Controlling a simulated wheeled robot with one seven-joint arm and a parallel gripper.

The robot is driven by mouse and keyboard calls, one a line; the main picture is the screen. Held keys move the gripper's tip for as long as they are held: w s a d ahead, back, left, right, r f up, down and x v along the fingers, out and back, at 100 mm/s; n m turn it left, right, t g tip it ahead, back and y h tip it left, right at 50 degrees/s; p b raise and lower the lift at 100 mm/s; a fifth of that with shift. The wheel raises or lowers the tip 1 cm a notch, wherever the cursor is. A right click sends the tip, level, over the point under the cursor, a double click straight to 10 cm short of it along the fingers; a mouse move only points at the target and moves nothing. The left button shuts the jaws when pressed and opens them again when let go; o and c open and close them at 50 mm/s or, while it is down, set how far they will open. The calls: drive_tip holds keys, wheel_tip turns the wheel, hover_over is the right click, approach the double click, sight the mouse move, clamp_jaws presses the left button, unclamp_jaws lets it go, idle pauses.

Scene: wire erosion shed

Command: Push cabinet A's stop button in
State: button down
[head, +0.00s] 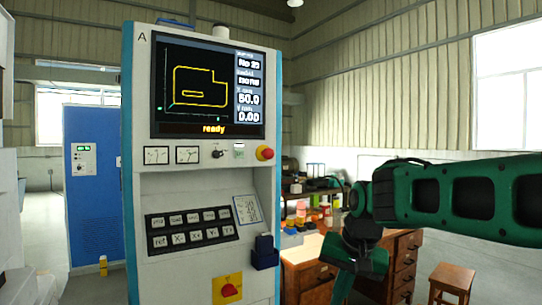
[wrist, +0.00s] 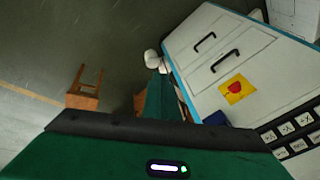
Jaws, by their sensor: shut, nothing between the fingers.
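Cabinet A (head: 200,185) is a pale grey machine cabinet with blue side edges and an "A" at its top left. Its screen (head: 207,87) reads "ready". My green gripper (wrist: 156,80) is shut and empty. In the head view it hangs downward right of the cabinet, apart from the stop button.
A dark blue box (head: 265,252) juts from the cabinet's lower right front. A keypad (head: 192,228) is left of it. A wooden desk (head: 303,262) with bottles stands behind my arm. A stool (head: 452,280) is at right, a blue cabinet (head: 93,185) at left.

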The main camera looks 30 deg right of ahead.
drive_tip(key=w+r+m+t, duration=0.3)
drive_tip(key=w+r, duration=0.3)
drive_tip(key=r, duration=0.5)
drive_tip(key=w+d+r+m+t, duration=0.1)
drive_tip(key=w+r+m+t, duration=0.1)
drive_tip(key=w+r, duration=0.5)
drive_tip(key=w+r+m+t, duration=0.3)
drive_tip(key=w+r, duration=0.3)
drive_tip(key=r, duration=1.1)
drive_tip(key=shift+w+d+r+m+t, duration=0.2)
drive_tip(key=shift+m+t, duration=0.1)
drive_tip(key=shift+t, duration=0.5)
drive_tip(key=shift+w, duration=0.1)
approach(270, 154)
drive_tip(key=x, duration=0.5)
drive_tip(key=shift+a+f, duration=0.15)
drive_tip(key=shift+f, duration=0.1)
drive_tip(key=shift+w, duration=0.55)
